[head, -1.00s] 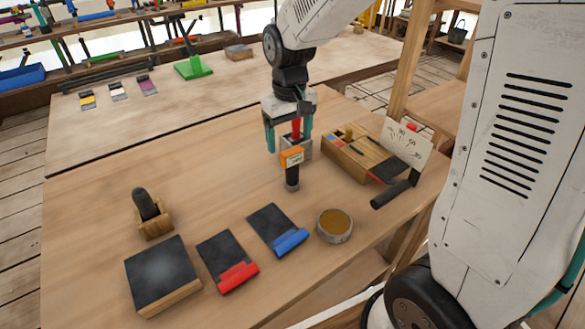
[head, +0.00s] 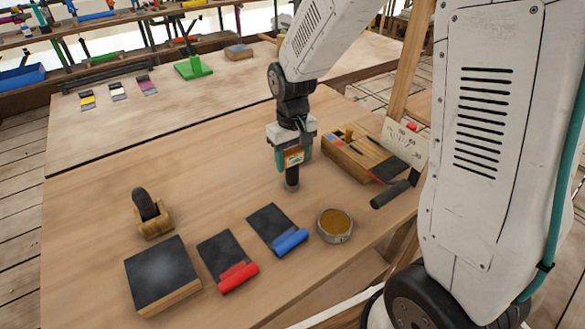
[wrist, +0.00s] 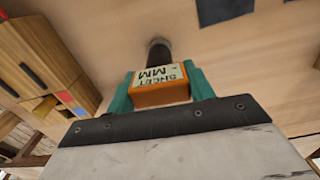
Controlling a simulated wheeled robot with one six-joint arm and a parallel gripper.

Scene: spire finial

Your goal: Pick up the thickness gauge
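The thickness gauge (head: 293,158) stands upright on the front table, with an orange, labelled body and a dark cylindrical lower end. In the wrist view the gauge (wrist: 160,85) shows its orange body and pale label with dark lettering. My gripper (head: 294,156) points down over it, with a teal finger on each side of the orange body. The fingers (wrist: 161,84) lie against the body with no gap visible, so my gripper looks shut on it. The gauge's dark end seems to be still on the table. Its upper part is hidden by my gripper.
Just right is a wooden block (head: 356,156) with a dial plate (head: 404,143) and a dark cylinder (head: 390,194). Nearer are a round tin (head: 334,226), a blue-edged card (head: 277,229), a red-edged card (head: 227,262) and a dark-topped block (head: 162,275).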

